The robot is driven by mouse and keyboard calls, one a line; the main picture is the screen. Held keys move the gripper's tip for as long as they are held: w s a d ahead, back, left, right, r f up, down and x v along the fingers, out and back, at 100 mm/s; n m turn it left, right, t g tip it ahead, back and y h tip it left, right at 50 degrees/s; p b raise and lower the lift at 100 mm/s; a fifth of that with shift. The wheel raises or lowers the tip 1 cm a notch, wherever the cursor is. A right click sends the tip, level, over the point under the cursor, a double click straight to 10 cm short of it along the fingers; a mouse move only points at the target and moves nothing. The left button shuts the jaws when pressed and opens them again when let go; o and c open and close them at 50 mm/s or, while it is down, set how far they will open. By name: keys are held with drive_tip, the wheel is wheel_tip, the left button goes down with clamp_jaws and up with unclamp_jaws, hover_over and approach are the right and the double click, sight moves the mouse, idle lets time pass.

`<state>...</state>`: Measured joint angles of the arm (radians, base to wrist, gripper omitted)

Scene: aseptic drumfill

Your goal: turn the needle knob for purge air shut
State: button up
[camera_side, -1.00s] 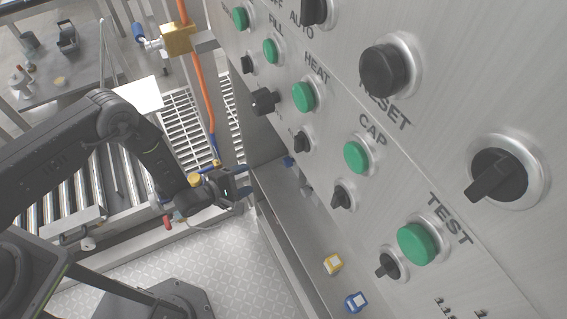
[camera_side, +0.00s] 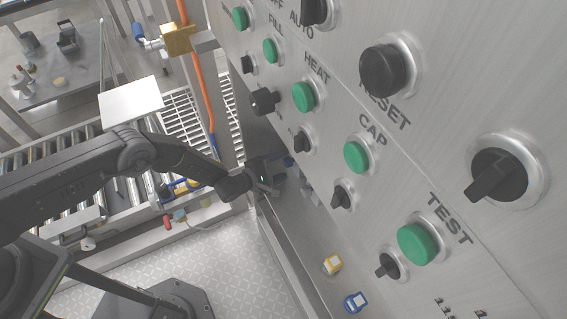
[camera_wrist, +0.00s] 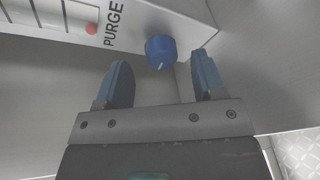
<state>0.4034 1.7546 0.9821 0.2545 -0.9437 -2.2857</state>
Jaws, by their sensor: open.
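The needle knob for purge air is a round blue knob (camera_wrist: 160,52) with a white index line, beside the printed word PURGE in the wrist view. My gripper (camera_wrist: 160,66) is open, one blue-grey finger to each side of the knob's line. The knob shows in the gap, near the level of the fingertips; neither finger visibly touches it. In the side view my gripper (camera_side: 277,181) is low beside the panel's lower left edge. A small blue spot there may be the knob, but the gripper crowds it.
A red lamp (camera_wrist: 91,29) and a pale framed window sit left of the knob in the wrist view. The large control panel (camera_side: 330,70) with green buttons and black switches rises close at the right.

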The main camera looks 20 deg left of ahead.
drive_tip(key=shift+x, duration=1.2)
drive_tip(key=c, duration=0.9)
drive_tip(key=shift+m, duration=0.3)
drive_tip(key=m+t, duration=0.1)
drive_tip(key=m, duration=0.2)
drive_tip(key=shift+s+d+f, duration=0.1)
drive_tip(key=shift+f, duration=0.05)
drive_tip(key=shift+f+m+t, duration=0.1)
drive_tip(key=shift+m+t, duration=0.7)
drive_tip(key=shift+m, duration=1.2)
